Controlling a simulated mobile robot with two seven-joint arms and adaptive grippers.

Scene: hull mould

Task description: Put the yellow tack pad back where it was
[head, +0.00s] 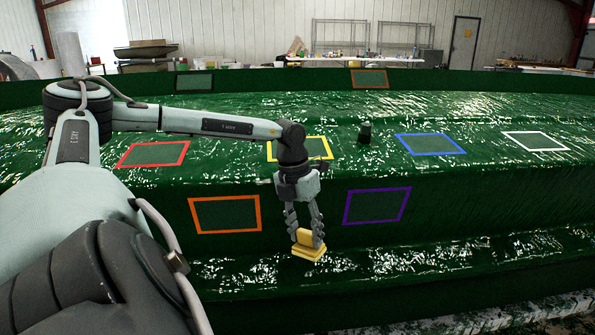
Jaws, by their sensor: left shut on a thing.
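The yellow tack pad (307,250) is a small yellow block with a wider flat base, low in front of the green hull mould (450,215). My left gripper (306,236) points down and is shut on the pad's upper part. The pad is over the mould's lower ledge; I cannot tell whether its base touches the ledge. A yellow square outline (322,148) on the upper surface is partly hidden behind my left wrist. My right gripper is not in view.
Other outlines on the mould are red (153,154), orange (225,214), purple (377,206), blue (430,144) and white (536,141). Two more sit on the back wall. A small dark green knob (366,133) stands on the upper surface. The ledge right of the pad is clear.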

